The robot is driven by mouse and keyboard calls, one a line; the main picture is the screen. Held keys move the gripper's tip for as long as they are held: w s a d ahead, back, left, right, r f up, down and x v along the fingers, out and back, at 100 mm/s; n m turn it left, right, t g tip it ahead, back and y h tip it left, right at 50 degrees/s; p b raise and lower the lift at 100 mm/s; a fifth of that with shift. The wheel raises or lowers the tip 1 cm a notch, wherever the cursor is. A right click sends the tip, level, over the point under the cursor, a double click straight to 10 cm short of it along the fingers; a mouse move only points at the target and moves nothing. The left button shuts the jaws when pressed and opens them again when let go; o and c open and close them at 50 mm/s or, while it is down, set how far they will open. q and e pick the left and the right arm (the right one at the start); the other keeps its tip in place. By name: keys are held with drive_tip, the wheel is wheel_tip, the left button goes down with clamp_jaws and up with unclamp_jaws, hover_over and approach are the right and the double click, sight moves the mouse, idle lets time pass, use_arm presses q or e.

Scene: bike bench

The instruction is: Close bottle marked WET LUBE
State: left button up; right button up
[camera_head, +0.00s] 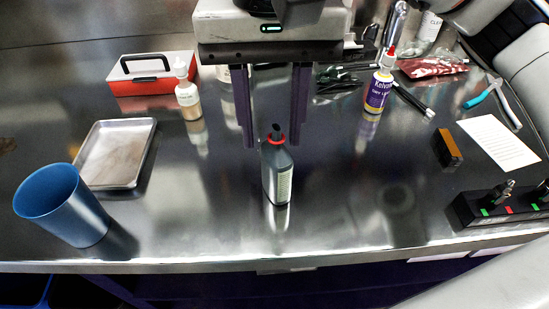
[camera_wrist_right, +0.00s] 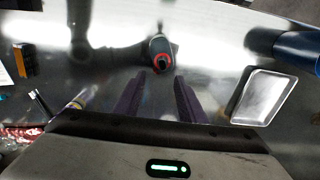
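A grey bottle (camera_head: 277,172) with a red collar and a short black tip stands upright near the middle of the bench. Its pale side label is too small to read, and I cannot tell whether its tip is open or closed. It also shows from above in the right wrist view (camera_wrist_right: 160,52). My right gripper (camera_head: 272,148) is open and empty, pointing down, its two dark fingers apart just behind the bottle's top. In the wrist view (camera_wrist_right: 160,76) the bottle lies just beyond the fingertips, between their lines. My left gripper is not in view.
A white dropper bottle (camera_head: 188,100) and red toolbox (camera_head: 152,88) stand back left. A metal tray (camera_head: 117,153) and blue cup (camera_head: 63,207) are left. A purple-yellow bottle (camera_head: 378,92), orange-black block (camera_head: 448,148) and black switch box (camera_head: 498,208) are right. The bench around the grey bottle is clear.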

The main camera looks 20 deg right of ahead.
sight(275, 151)
wheel_tip(275, 151, down, 5)
drive_tip(key=shift+s+d+r, duration=0.1)
drive_tip(key=shift+s+d, duration=0.05)
clamp_jaws()
